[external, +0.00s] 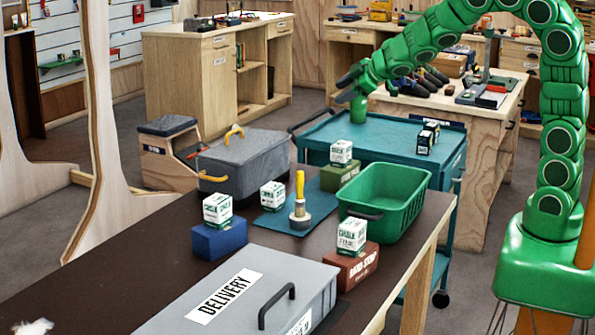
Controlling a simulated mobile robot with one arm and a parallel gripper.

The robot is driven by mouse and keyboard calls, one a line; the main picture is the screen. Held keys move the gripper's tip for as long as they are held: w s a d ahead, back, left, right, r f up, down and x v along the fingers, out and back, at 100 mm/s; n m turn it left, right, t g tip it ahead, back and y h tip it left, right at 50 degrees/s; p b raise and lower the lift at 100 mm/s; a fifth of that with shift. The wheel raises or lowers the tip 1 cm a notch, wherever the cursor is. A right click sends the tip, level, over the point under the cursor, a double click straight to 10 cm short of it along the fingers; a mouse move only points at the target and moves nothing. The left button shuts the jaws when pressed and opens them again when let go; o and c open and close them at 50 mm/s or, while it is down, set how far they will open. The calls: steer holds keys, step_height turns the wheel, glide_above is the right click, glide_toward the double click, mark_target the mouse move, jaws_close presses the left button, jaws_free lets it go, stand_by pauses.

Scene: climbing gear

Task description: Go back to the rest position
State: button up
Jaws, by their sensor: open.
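My green arm rises from its base at the right, arcs over the top and reaches left and down. Its end, my gripper (352,82), is above the teal cart (318,128), high and behind the brown table (150,257). The gripper is open, with a dark finger showing on its left side. A small green shape (358,107) shows just under it; I cannot tell whether it is a bottle on the cart or part of the gripper.
A wooden bench (490,140) stands behind the cart.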

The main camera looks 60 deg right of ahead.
steer(key=s+d+f+m+g+h, duration=0.1)
steer(key=s+d+m+g+h, duration=0.2)
steer(key=s, duration=1)
steer(key=s+d+m+g+h, duration=0.1)
steer(key=s+d+g, duration=0.25)
steer(key=s, duration=0.95)
steer(key=s+a+f+m+g+y, duration=0.1)
steer(key=s+a+g+y, duration=0.1)
steer(key=s+a, duration=0.4)
steer(key=s+a+f+m+g+y, duration=0.1)
steer(key=s+a+g, duration=0.3)
steer(key=s, duration=1)
steer(key=shift+a+f+m+y, duration=0.3)
steer(key=shift+a+m+y, duration=0.4)
steer(key=shift+a, duration=0.4)
steer(key=shift+s, duration=0.1)
